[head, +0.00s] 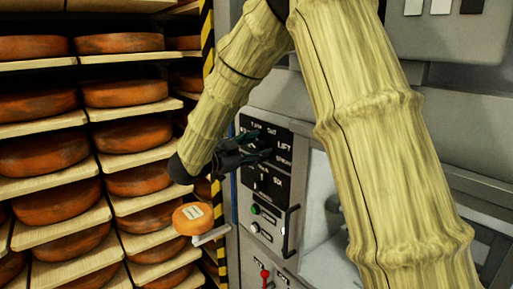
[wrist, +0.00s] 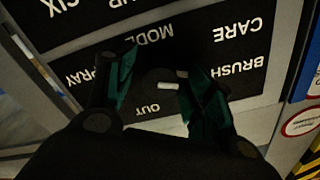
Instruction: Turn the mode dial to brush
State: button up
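The mode dial (wrist: 160,77) is a dark knob with a short white mark (wrist: 168,86), on a black panel that appears upside down in the wrist view. In the head view my gripper (head: 262,147) is in front of the black panel (head: 275,180) and hides the dial.
Shelves with orange cheese wheels (head: 120,92) fill the left. One labelled wheel (head: 196,218) sits on a small support near the striped post (head: 222,262). Below the panel are a green button (head: 255,209), a dark handle (head: 290,232) and a red switch (head: 265,275).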

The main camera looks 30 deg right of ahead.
jog(key=a, duration=1.2)
jog(key=shift+s, duration=0.45)
